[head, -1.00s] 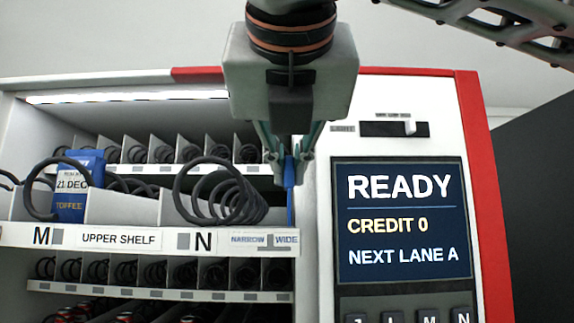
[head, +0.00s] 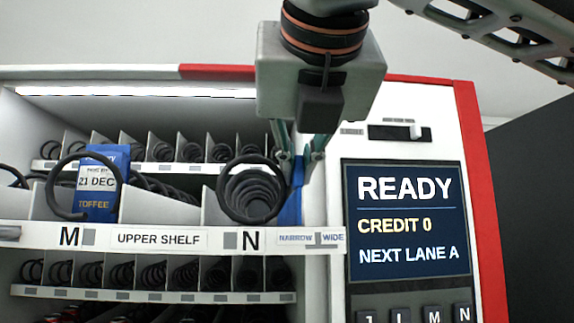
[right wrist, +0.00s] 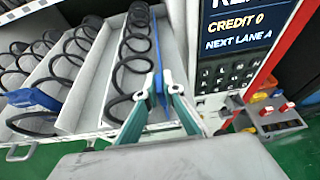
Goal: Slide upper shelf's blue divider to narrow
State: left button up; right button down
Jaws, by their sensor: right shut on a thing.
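The blue divider (head: 292,207) is a thin upright plate at the right of the upper shelf (head: 208,237). It stands beside the black coil of lane N (head: 252,190), above the NARROW part of the NARROW/WIDE label (head: 311,237). My right gripper (head: 301,160) comes down from above and is shut on the divider's top edge. In the right wrist view the divider (right wrist: 157,68) sits between the green fingertips (right wrist: 162,88), to the right of the coil. My left gripper is not in view.
A blue toffee packet (head: 97,183) stands in the coil at lane M. The white cabinet wall and the READY display (head: 406,215) are close on the right. Rows of coils (head: 150,272) lie below, with another row behind.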

jog(key=shift+s+a, duration=0.1)
dwell(0.3)
jog(key=c, duration=2.2)
grip_release()
jog(key=shift+o, duration=0.2)
jog(key=shift+a, duration=0.25)
jog(key=shift+d, duration=0.15)
jog(key=shift+s, duration=0.1)
jog(key=v, duration=1.1)
jog(key=shift+s+r, duration=0.25)
jog(key=shift+s, duration=0.1)
